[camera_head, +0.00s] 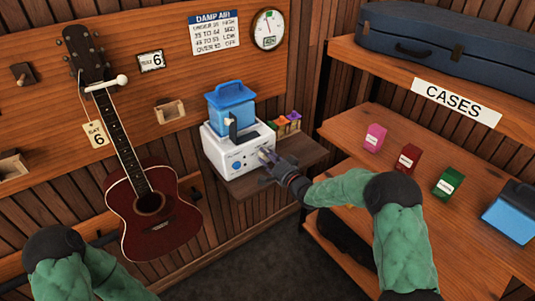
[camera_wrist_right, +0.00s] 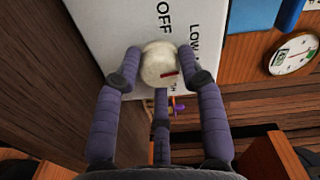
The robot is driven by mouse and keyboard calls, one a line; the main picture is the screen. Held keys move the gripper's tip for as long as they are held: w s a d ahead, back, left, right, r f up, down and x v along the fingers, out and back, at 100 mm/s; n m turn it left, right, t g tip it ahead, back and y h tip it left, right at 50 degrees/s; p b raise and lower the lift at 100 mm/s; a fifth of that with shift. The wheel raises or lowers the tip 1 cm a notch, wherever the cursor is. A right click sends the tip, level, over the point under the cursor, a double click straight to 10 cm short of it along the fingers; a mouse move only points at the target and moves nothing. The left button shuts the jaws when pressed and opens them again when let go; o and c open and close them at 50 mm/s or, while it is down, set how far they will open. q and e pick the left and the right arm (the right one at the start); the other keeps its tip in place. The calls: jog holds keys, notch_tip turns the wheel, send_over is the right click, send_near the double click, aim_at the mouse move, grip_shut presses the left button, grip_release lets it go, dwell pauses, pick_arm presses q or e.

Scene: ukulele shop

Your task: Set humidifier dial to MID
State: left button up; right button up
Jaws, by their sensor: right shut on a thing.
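The humidifier (camera_head: 222,152) is a white box with a blue tank (camera_head: 232,100) on top, on a small wall shelf. My right gripper (camera_head: 268,157) is at the right part of its front face. In the right wrist view, the fingers of my right gripper (camera_wrist_right: 160,70) are shut on the round cream dial (camera_wrist_right: 156,62). The dial's red mark (camera_wrist_right: 169,74) lies toward the lower right of that picture. The labels OFF and LOW show on the panel; no MID label is readable, and fingers cover part of the panel. My left gripper is out of view.
A dark red ukulele (camera_head: 150,205) hangs left of the humidifier. A DAMP AIR card (camera_head: 214,33) and a round gauge (camera_head: 268,29) are on the wall above. Small coloured items (camera_head: 288,123) sit behind my right gripper. Shelves with boxes and a blue case (camera_head: 455,35) stand at right.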

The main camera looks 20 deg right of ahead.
jog(key=m, duration=0.1)
jog(key=m+p, duration=0.1)
jog(key=r+m, duration=0.1)
jog(key=shift+w+d+m, duration=0.2)
jog(key=shift+d+m, duration=0.1)
jog(key=shift+m+p, duration=0.75)
jog(key=shift+m, duration=0.65)
jog(key=shift+f, duration=0.1)
jog(key=shift+d, duration=0.1)
jog(key=o, duration=0.9)
jog(key=shift+c, duration=0.2)
jog(key=shift+o, duration=1.4)
jog(key=shift+f, duration=0.2)
jog(key=shift+s+f, duration=0.1)
jog(key=shift+f, duration=0.05)
